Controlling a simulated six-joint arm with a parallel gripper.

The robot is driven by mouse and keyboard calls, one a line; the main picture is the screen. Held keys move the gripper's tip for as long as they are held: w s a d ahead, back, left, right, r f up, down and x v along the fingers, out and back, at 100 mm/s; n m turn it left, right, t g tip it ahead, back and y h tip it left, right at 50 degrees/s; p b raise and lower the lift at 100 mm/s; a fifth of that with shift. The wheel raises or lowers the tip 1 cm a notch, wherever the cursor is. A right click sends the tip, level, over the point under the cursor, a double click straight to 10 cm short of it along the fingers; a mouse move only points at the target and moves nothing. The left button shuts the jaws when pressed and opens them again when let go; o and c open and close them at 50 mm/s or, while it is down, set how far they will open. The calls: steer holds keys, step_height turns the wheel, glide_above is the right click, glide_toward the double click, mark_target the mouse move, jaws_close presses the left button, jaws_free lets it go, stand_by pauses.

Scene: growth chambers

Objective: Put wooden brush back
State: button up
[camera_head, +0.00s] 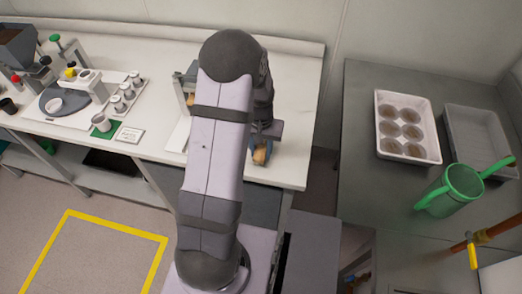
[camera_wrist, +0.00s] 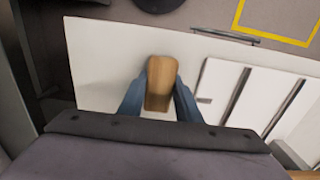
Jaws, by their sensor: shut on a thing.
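My gripper (camera_wrist: 160,100) is shut on the wooden brush (camera_wrist: 160,82). In the wrist view the brush's tan, rounded body shows between the two blue fingers, above the white bench top. In the head view the brush (camera_head: 262,153) shows as a small tan end beneath my gripper, near the front right part of the white bench. My arm hides most of the gripper there. Whether the brush touches the bench I cannot tell. A white slotted rack or panel (camera_wrist: 222,78) lies to the right of the brush in the wrist view.
The white bench (camera_head: 295,110) has a round grey device and several small cups at left. On the grey table at right stand a white tray (camera_head: 432,150) of round dishes, an empty grey tray (camera_head: 475,130) and a green watering can (camera_head: 455,190). The bench's right end is clear.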

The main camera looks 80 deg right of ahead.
mark_target(260, 149)
steer(key=shift+f, duration=0.6)
steer(key=shift+f, duration=0.1)
steer(key=shift+f, duration=0.15)
steer(key=o, duration=1.1)
step_height(260, 149, up, 13)
steer(key=b, duration=0.3)
steer(key=shift+f, duration=0.2)
steer(key=shift+w, duration=0.1)
